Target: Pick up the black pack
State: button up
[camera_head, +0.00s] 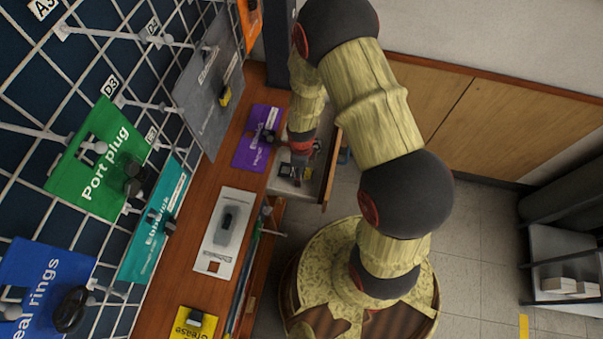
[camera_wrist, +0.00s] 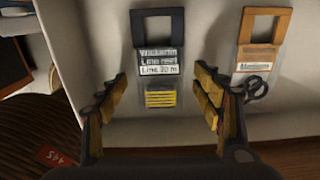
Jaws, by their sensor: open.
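The black pack (camera_wrist: 158,25) lies flat in a pale open drawer, with a black hanger frame at its top. Its label reads roughly "Line reel, Line 30 m", and yellow stripes show lower down in its clear part. My gripper (camera_wrist: 161,88) is open and empty, with one finger on each side of the pack's lower part in the wrist view. Whether the fingers touch the pack I cannot tell. In the head view my gripper (camera_head: 300,153) is over the open drawer (camera_head: 313,188), and I cannot make out the pack clearly there.
An orange pack (camera_wrist: 265,22) with a black looped item lies right of the black pack. The drawer wall (camera_head: 330,170) stands close by. A wooden bench (camera_head: 190,255) holds a purple pack (camera_head: 257,137), a white pack (camera_head: 225,230) and a yellow pack (camera_head: 195,322). Wall pegs carry more packs.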

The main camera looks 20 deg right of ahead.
jog(key=shift+c, duration=1)
jog(key=c, duration=1.1)
notch_tip(320, 180, up, 18)
jog(key=p, duration=0.6)
